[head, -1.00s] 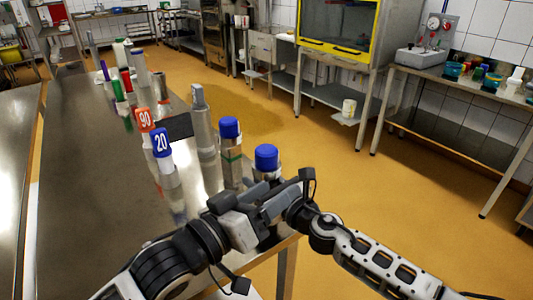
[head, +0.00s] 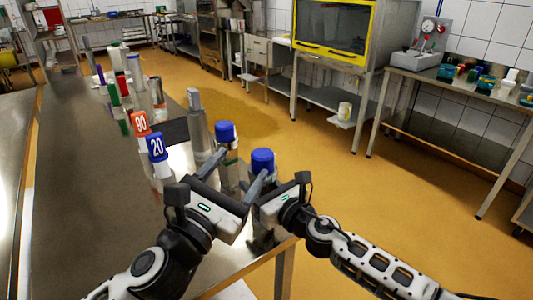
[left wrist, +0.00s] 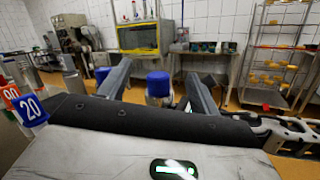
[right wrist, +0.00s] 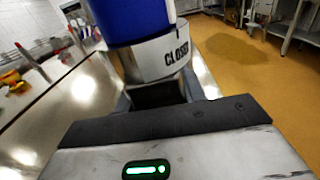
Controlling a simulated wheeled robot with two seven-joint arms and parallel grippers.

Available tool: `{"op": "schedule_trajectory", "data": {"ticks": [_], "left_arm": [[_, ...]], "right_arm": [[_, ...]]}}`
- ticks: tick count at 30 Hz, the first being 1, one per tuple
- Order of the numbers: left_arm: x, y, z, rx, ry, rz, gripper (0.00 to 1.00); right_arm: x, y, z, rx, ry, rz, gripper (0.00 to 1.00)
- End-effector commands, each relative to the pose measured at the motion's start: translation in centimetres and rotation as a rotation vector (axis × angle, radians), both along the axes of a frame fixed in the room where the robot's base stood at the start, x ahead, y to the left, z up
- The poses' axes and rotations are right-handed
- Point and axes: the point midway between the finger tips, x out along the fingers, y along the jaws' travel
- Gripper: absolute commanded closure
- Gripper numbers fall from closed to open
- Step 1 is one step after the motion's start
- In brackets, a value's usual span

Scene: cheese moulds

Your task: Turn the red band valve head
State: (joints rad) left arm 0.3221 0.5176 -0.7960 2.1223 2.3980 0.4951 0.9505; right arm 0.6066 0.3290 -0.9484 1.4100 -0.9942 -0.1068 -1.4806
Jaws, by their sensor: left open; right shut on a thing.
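The nearest valve has a blue head (head: 262,161) at the table's right front corner. In the right wrist view, a pale collar (right wrist: 158,60) reading "CLOSED" sits under that blue head. No red band shows on it; its lower body is mostly hidden. My right gripper (right wrist: 157,97) is shut on the valve body below the collar. My left gripper (head: 243,163) is open, its fingers either side of the blue head in the left wrist view (left wrist: 158,74); I cannot tell if they touch it. A second blue-headed valve (head: 225,132) stands just behind.
A grey-topped post (head: 195,118) stands behind the valves. Markers reading 20 (head: 156,147) and 90 (head: 140,124) stand to the left, with several bottles and tubes beyond. The metal table (head: 80,200) is bare at left. Open floor lies to the right.

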Motion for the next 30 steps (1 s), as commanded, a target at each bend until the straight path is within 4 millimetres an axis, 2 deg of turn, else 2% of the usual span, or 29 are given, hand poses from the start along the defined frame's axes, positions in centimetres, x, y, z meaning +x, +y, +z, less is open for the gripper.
{"op": "schedule_trajectory", "data": {"ticks": [3,6,13,24,30], "left_arm": [[0.5,0.2,-2.0,-0.085,0.164,-0.001,0.37],[0.6,0.3,-3.2,-0.128,0.254,-0.004,0.37],[1.7,-0.3,-4.0,-0.158,0.317,-0.004,0.37],[8.0,-3.6,-3.9,-0.158,0.314,-0.005,0.37],[10.4,-4.8,-3.9,-0.157,0.315,-0.004,0.37]], "right_arm": [[0.0,-0.1,-0.1,-0.002,0.001,-0.002,0.96],[0.0,-0.1,-0.1,-0.002,0.001,-0.002,0.96],[0.0,-0.1,-0.1,-0.002,0.001,-0.002,0.96],[0.0,-0.1,-0.1,-0.002,0.001,-0.002,0.96],[0.0,-0.1,-0.1,-0.002,0.001,-0.002,0.96]]}}
